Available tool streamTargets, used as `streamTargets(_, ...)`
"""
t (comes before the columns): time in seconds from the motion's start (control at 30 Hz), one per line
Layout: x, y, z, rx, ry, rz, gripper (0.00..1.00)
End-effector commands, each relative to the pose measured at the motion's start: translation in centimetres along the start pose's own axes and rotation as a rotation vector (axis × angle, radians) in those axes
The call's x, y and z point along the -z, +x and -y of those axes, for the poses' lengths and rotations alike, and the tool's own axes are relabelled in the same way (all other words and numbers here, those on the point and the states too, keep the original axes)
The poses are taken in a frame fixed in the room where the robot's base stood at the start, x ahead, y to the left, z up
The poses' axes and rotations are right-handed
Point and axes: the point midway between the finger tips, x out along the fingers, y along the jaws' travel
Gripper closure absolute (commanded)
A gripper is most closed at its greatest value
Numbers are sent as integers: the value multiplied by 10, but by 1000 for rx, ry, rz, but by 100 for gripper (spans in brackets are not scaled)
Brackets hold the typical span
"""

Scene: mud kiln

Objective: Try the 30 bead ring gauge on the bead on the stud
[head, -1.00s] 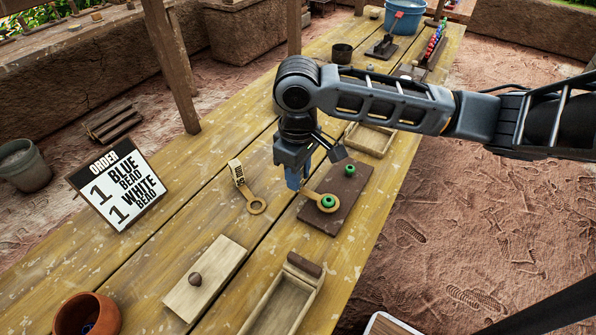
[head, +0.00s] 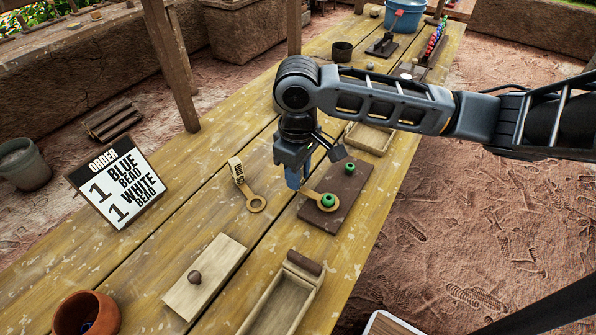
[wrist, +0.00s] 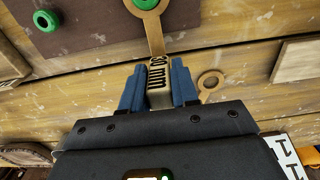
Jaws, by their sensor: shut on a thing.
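My gripper (head: 294,186) is shut on the handle of a wooden ring gauge (wrist: 157,75). The label on the handle seems to read "30 mm" in the wrist view. The gauge's ring (head: 318,207) is around a green bead (head: 328,200) on the dark board (head: 316,219), and the bead stands up through it. Any stud under this bead is hidden. I cannot tell whether the ring touches the board. A second green bead (head: 349,168) sits on the board farther back. It also shows in the wrist view (wrist: 41,16).
Another labelled ring gauge (head: 256,203) lies on the table to the left. An order sign (head: 118,185), a lidded wooden piece (head: 219,268), an open wooden box (head: 262,314) and a clay pot (head: 100,312) stand nearer. A shallow tray (head: 371,143) lies behind the board.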

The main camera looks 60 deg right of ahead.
Motion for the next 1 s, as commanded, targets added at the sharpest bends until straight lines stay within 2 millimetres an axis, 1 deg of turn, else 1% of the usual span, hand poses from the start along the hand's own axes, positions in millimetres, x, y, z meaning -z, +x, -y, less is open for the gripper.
streamTargets(0.27,0,-4,0,0,0,0,100)
streamTargets(1.0,0,-38,0,1,0,0,100)
